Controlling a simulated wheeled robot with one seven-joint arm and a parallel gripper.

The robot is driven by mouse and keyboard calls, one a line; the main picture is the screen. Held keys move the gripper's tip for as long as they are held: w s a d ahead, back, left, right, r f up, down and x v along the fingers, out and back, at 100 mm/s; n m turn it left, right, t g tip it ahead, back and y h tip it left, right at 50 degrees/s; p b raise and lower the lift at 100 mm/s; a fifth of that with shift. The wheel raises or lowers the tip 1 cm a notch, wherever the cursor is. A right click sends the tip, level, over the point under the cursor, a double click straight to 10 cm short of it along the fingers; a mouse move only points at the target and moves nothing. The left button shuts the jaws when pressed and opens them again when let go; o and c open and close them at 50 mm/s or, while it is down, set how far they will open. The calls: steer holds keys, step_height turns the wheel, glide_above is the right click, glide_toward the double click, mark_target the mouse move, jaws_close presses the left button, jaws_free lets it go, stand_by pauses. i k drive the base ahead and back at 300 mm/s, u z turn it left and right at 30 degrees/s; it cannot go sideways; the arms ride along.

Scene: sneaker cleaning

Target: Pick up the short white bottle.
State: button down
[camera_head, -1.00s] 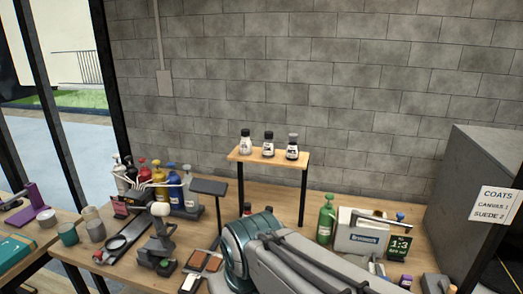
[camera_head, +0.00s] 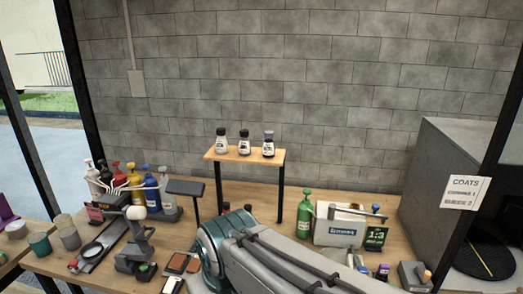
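Three small bottles stand upright side by side on a raised wooden shelf: a left one (camera_head: 221,147), a middle one (camera_head: 244,148) and a right one (camera_head: 268,150). They have white lower parts; the left and middle caps are black, the right one greyer. I cannot tell for sure which is the short white bottle. My teal and grey arm fills the bottom centre, below the shelf. My gripper is out of view.
The shelf (camera_head: 215,156) stands on dark legs on the wooden bench. A dark flat panel on a post (camera_head: 186,188) is left of it. A green spray bottle (camera_head: 305,222) and a light case (camera_head: 340,232) are to the right. A large grey box (camera_head: 430,180) stands far right.

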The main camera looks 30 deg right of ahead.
mark_target(221, 145)
steer(key=u, duration=1.15)
steer(key=i, duration=1.25)
steer(key=z, duration=1.7)
